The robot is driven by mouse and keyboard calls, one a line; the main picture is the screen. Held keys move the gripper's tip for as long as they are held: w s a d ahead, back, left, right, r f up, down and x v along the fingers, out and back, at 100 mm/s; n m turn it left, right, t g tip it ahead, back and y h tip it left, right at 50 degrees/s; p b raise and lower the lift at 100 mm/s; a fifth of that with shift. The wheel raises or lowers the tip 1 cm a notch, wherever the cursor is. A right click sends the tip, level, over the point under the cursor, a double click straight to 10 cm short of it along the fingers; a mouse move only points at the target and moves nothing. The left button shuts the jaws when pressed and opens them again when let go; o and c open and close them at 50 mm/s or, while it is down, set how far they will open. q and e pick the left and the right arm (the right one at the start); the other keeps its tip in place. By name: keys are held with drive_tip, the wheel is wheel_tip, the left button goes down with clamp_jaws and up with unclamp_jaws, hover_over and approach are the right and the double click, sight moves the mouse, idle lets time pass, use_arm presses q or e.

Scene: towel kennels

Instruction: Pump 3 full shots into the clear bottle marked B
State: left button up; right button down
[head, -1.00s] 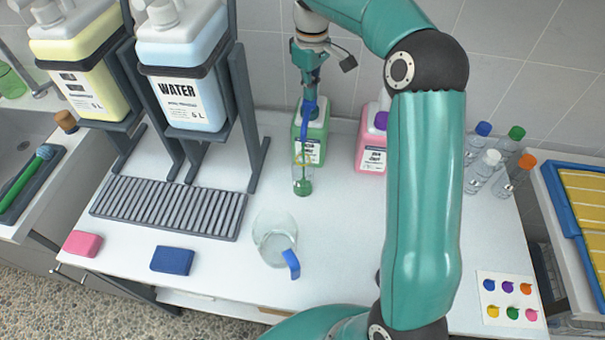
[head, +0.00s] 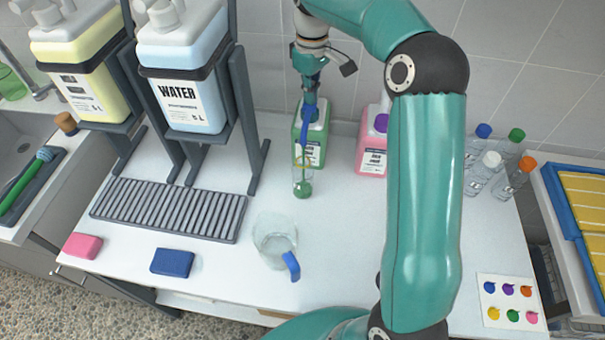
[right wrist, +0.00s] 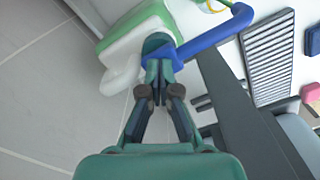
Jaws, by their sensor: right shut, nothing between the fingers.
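A green jug (head: 316,145) with a white label stands near the back wall; its blue pump spout (head: 305,130) reaches forward over a small clear bottle (head: 302,175). The bottle stands upright with green liquid in its bottom and a yellowish ring near its top; no mark on it is readable. My right gripper (head: 309,88) points down onto the pump head, fingers shut and empty. In the right wrist view the fingertips (right wrist: 158,75) meet the pump top, with the blue spout (right wrist: 215,35) running to the right. My left gripper is not in view.
A pink jug (head: 371,160) stands right of the green one, partly behind my arm. A clear pitcher with blue handle (head: 272,240) stands in front. Several capped bottles (head: 482,172) stand at right. A drain rack (head: 168,210) and water tank (head: 190,90) are left.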

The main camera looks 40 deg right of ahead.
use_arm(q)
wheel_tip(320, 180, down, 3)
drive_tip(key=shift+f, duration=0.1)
use_arm(e)
wheel_tip(320, 180, down, 4)
drive_tip(key=shift+r, duration=0.25)
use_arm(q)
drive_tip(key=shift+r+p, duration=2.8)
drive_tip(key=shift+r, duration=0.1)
use_arm(e)
drive_tip(key=shift+r, duration=2.85)
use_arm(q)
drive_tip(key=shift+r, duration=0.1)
use_arm(e)
drive_tip(key=shift+r, duration=0.1)
drive_tip(key=shift+r+p, duration=1)
drive_tip(key=shift+p, duration=0.1)
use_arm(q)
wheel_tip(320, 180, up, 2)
use_arm(e)
drive_tip(key=shift+f, duration=0.15)
